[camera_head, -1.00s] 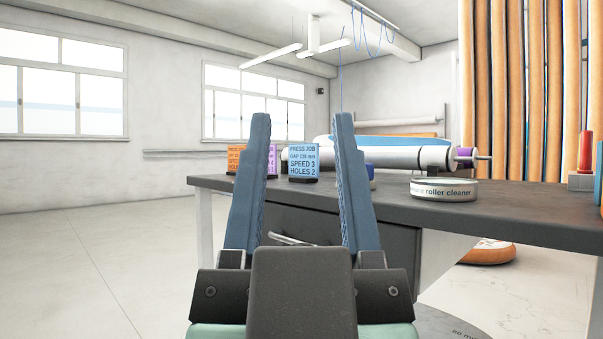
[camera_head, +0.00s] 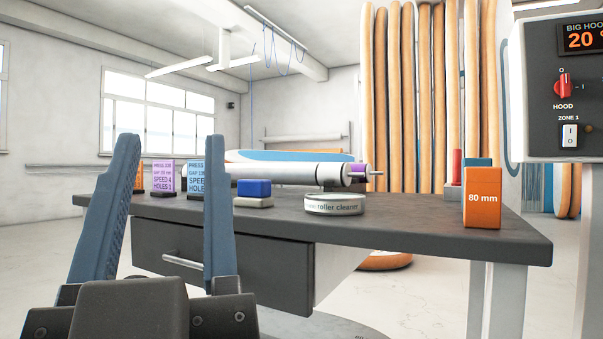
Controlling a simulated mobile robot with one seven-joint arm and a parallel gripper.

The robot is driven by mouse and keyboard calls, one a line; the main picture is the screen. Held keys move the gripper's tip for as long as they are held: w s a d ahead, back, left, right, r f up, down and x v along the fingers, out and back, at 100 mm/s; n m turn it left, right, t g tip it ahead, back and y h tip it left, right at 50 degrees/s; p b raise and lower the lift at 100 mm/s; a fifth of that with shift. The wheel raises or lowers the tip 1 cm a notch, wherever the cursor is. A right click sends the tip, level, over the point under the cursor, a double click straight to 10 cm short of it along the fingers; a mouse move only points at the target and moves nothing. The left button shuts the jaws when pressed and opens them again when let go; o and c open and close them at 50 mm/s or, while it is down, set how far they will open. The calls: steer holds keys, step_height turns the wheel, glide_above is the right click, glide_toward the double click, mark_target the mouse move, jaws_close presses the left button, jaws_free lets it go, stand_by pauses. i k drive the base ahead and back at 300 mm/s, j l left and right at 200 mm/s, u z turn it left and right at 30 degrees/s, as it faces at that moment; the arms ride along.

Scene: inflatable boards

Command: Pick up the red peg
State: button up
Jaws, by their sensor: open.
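A narrow upright red piece (camera_head: 457,162), which looks like the red peg, stands on a small grey base near the right end of the dark table (camera_head: 400,240). My gripper (camera_head: 168,150) is open and empty at the left of the view, in front of the table. It is well to the left of the red piece and apart from it.
On the table are a round roller cleaner tin (camera_head: 335,204), a blue block on a white base (camera_head: 254,188), a white roller (camera_head: 300,172) and several job cards (camera_head: 163,176). A control panel (camera_head: 556,100) with a red HOOD knob stands at right. A drawer handle (camera_head: 183,261) sticks out in front.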

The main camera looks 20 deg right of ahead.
mark_target(457, 153)
steer(key=k+l+z, duration=0.1)
steer(key=l+z, duration=0.15)
steer(key=z, duration=0.25)
steer(key=l+z, duration=0.25)
steer(key=z, duration=0.25)
